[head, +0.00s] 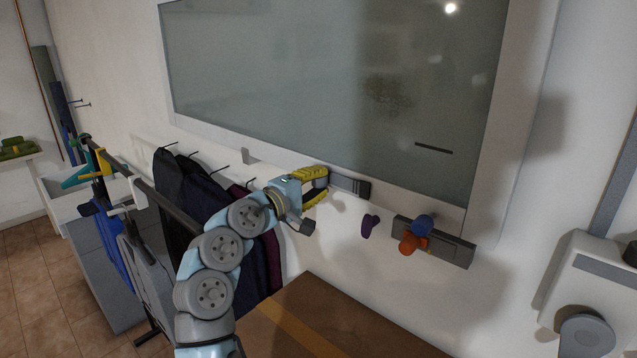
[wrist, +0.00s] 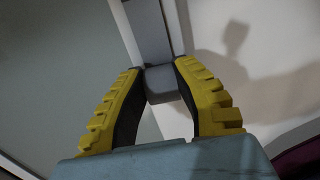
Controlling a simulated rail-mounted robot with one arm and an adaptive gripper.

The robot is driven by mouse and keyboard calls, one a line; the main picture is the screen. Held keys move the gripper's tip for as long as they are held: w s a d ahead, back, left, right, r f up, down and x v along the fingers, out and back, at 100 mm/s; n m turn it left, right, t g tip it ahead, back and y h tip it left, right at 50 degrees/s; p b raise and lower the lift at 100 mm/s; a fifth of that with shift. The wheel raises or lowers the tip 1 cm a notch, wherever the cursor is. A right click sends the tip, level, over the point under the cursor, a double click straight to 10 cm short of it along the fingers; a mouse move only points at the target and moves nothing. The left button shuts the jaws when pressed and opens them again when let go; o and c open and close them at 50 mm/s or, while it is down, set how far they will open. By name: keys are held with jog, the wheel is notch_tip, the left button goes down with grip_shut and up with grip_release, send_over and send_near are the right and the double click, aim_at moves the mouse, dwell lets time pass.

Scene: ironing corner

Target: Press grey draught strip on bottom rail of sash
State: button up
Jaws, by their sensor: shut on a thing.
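The sash (head: 330,90) is a large grey pane in a white frame on the wall. Its bottom rail (head: 415,203) slopes down to the right. My gripper (head: 326,184) is at the rail's lower edge, with its yellow fingers shut on the grey draught strip (head: 352,185). The strip reaches out to the right beyond the fingers, and its dark end lies close to the rail. In the wrist view the strip (wrist: 150,35) runs away between the yellow fingers (wrist: 159,75). I cannot tell whether it touches the rail.
A dark wall rack (head: 455,251) with a blue and an orange item is to the right. A purple item (head: 369,226) is on the wall beside it. Dark garments (head: 180,200) hang at left. A brown table (head: 340,325) is below. A white appliance (head: 585,285) is far right.

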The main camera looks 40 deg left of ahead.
jog(key=o, duration=0.9)
jog(key=shift+o, duration=0.2)
jog(key=s, duration=1.2)
jog(key=shift+d, duration=0.15)
